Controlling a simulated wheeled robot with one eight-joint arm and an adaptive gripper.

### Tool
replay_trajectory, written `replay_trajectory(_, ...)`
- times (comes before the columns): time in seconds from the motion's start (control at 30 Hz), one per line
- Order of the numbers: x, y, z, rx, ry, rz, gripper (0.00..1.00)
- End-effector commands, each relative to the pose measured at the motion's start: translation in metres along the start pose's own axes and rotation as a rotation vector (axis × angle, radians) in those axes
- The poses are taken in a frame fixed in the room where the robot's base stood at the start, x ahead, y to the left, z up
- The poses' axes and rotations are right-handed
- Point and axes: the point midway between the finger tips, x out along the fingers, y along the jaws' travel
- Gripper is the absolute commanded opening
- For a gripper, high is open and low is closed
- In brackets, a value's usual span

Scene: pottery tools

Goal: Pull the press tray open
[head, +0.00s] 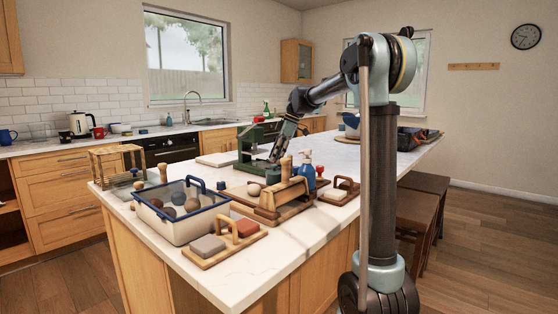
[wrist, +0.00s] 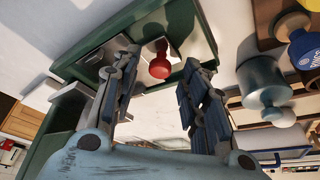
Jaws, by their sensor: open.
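The green press (head: 258,138) stands on the island counter in the head view, partly hidden behind my gripper. In the wrist view its green frame (wrist: 92,62) spans the upper part of the picture. A red knob (wrist: 160,66) shows inside the frame, in front of pale grey metal parts that seem to belong to the tray. My gripper (wrist: 158,72) is open, its two dark fingers on either side of the red knob in this view. I see no clear contact, and the depth gap is hard to tell. In the head view my gripper (head: 277,150) points down at the press.
A blue pump bottle (head: 305,170) and a wooden caddy (head: 283,203) stand close in front of the press. A blue-rimmed bin (head: 178,226) and a wooden rack (head: 103,166) are at left. A grey jar (wrist: 264,82) is right of the fingers.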

Motion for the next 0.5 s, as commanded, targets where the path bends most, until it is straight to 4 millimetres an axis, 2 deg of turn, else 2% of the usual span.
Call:
replay_trajectory(0.13,0.0071,0.0000,0.0002,0.000,0.000,0.000,0.41)
replay_trajectory(0.4,0.0079,0.0000,0.0004,0.001,0.000,0.000,0.41)
replay_trajectory(0.43,0.0079,0.0000,0.0004,0.001,0.000,0.000,0.36)
replay_trajectory(0.5,0.0078,0.0000,0.0005,0.001,0.000,0.000,0.20)
